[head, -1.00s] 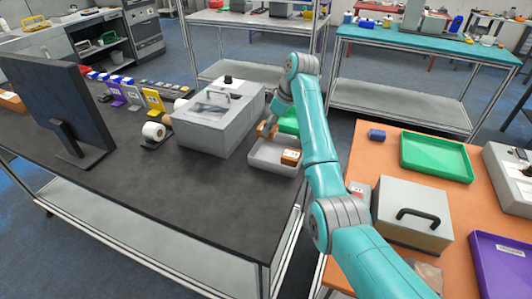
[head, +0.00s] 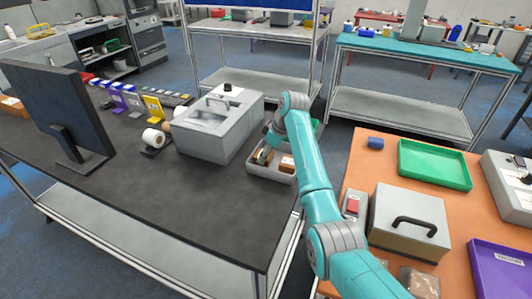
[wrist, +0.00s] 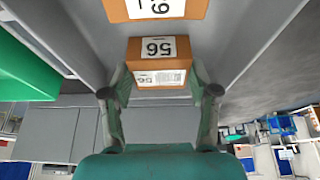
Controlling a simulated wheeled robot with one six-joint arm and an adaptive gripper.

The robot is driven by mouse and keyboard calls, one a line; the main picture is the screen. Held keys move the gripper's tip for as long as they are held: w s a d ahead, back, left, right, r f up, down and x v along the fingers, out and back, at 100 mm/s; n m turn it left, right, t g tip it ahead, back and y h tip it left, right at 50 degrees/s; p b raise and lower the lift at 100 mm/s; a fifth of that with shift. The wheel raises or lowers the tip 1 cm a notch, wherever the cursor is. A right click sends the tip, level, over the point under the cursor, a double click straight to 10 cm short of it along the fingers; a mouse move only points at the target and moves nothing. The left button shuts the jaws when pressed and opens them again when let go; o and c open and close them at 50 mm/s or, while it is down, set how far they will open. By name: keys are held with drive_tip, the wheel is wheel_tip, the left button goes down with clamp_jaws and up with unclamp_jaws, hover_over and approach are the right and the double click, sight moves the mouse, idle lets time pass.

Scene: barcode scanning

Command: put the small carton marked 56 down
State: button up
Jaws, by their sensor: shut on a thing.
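The small brown carton marked 56 (wrist: 158,52) is between the two fingers of my gripper (wrist: 158,80) in the wrist view, its white labels showing. My gripper is shut on it. In the head view, my gripper (head: 265,150) reaches down into the left part of a grey tray (head: 268,175) with this carton (head: 261,157). The carton is low, within the tray's walls. I cannot tell whether its underside touches the tray floor. A second brown carton (head: 287,163) sits in the tray to the right; it shows at the top of the wrist view (wrist: 150,9), its label partly cut off.
The dark table (head: 170,215) is clear in front.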

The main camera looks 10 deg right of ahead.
drive_tip(key=o, duration=1.3)
drive_tip(key=shift+f, duration=0.1)
drive_tip(key=v, duration=1.2)
